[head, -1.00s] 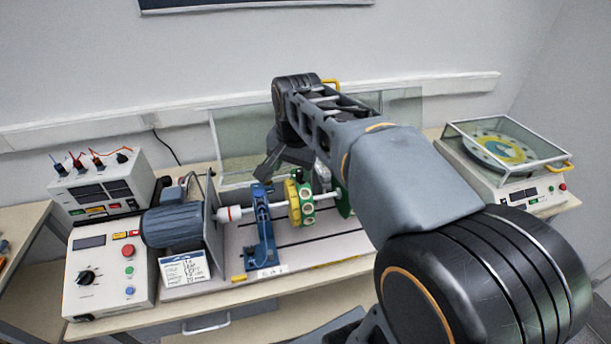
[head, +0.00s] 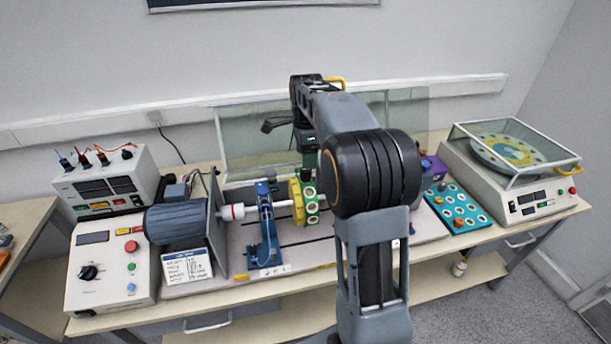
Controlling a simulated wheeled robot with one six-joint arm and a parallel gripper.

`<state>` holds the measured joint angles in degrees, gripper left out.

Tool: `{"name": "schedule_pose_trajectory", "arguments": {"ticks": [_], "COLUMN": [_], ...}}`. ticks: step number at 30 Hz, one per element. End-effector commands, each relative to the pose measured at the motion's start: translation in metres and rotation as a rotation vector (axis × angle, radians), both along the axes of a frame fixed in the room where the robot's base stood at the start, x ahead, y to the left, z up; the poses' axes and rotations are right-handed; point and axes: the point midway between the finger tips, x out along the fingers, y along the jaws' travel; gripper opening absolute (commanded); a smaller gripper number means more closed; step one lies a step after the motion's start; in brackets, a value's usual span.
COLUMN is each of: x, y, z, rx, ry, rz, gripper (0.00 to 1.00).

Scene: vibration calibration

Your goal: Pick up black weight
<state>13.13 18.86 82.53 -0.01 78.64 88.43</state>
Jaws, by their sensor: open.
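I cannot make out a black weight with certainty. A teal tray (head: 480,222) with several round light-rimmed holes lies on the bench right of my arm. A small dark piece (head: 442,187) and an orange-brown piece (head: 458,222) sit on it; they are too small to identify. My gripper (head: 290,135) is above the back of the bench, near the clear screen, partly hidden by my arm. One dark finger sticks out to the left. It is open, apart from the tray, and no object shows in it.
A shaft rig with a motor (head: 178,223), a blue stand (head: 267,225) and yellow and green discs (head: 303,196) fills the bench middle. A clear screen (head: 250,140) stands behind. A balancing machine (head: 510,165) with a clear cover is at right, next to a purple block (head: 433,170).

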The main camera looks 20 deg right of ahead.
Motion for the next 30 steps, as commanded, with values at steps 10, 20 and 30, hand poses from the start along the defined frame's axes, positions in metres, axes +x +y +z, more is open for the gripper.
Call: {"name": "schedule_pose_trajectory", "arguments": {"ticks": [10,20,30], "x": [0.000,0.002,0.002], "y": [0.000,0.000,0.000], "z": [-0.025,-0.061,-0.064], "rx": [0.001,0.000,0.000], "ry": [0.005,0.001,-0.001], "rz": [0.002,0.002,0.002], "gripper": [0.63,0.63,0.58]}}
